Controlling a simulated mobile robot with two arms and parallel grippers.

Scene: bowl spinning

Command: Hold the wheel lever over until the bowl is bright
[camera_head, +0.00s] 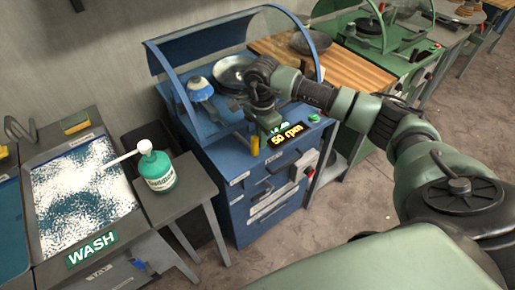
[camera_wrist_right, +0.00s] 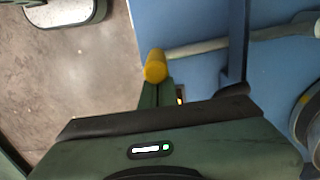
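The blue wheel machine (camera_head: 225,165) stands left of centre in the head view, with a grey metal bowl (camera_head: 229,76) under its curved clear guard. Its display (camera_head: 286,135) reads "50 rpm". The lever's yellow knob (camera_head: 255,146) sticks out at the machine's front; it shows large in the right wrist view (camera_wrist_right: 155,66) on a pale rod. My right gripper (camera_head: 268,122) is down at the knob. Its fingers (camera_wrist_right: 159,92) look closed together, with the knob at their tips. I cannot tell whether they touch it. My left gripper is not in view.
A blue-and-white rounded object (camera_head: 199,89) sits left of the bowl. A green bottle (camera_head: 157,168) stands on a small grey table beside the WASH tray (camera_head: 125,207). A wooden bench (camera_head: 345,68) and a green machine (camera_head: 385,58) stand behind to the right. The floor in front is clear.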

